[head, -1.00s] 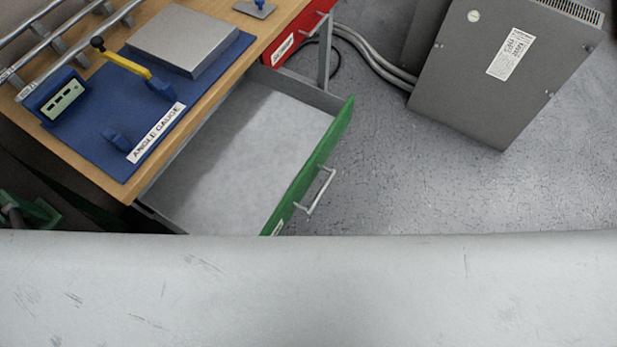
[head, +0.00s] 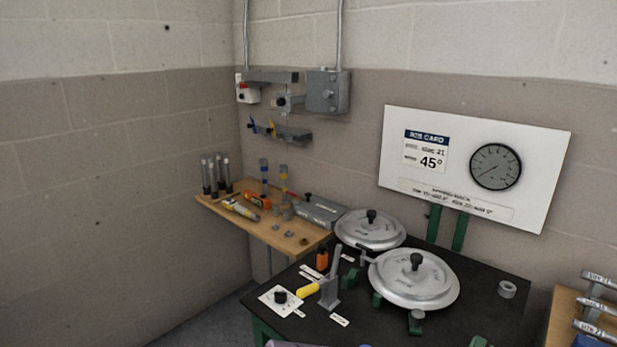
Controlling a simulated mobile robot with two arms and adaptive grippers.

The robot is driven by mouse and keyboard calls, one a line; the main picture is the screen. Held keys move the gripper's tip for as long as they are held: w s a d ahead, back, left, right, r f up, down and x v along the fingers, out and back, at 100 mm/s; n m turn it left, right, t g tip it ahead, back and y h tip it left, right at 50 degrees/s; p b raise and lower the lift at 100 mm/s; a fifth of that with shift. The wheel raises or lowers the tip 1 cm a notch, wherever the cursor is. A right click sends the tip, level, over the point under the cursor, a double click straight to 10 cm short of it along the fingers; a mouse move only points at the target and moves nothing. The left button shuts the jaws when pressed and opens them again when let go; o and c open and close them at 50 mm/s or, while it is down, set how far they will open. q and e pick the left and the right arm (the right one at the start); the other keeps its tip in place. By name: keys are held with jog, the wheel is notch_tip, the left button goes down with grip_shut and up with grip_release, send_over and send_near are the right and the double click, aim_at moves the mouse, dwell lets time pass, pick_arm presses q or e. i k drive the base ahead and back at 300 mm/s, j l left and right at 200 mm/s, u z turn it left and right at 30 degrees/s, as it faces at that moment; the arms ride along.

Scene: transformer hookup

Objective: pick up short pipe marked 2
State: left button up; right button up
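Several grey metal pipes (head: 598,304) with white tags lie on a rack at the right edge of the head view, partly cut off by the frame. Neither of my grippers is in view.
A wooden shelf (head: 262,228) in the corner holds upright tubes and tools. A job card board (head: 474,167) with a gauge stands behind.

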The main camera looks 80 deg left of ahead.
aim_at(210, 163)
jog(key=j+u, duration=0.1)
jog(key=u, duration=0.35)
jog(key=k+j+u, duration=0.1)
jog(key=u, duration=0.35)
jog(key=j+u, duration=0.2)
jog(key=u, duration=0.2)
jog(key=j+u, duration=0.15)
jog(key=u, duration=0.3)
jog(key=j+u, duration=0.15)
jog(key=u, duration=0.3)
jog(key=i+j+u, duration=0.35)
jog(key=j, duration=0.2)
jog(key=i+j+u, duration=0.4)
jog(key=i+j, duration=0.3)
jog(key=j, duration=0.15)
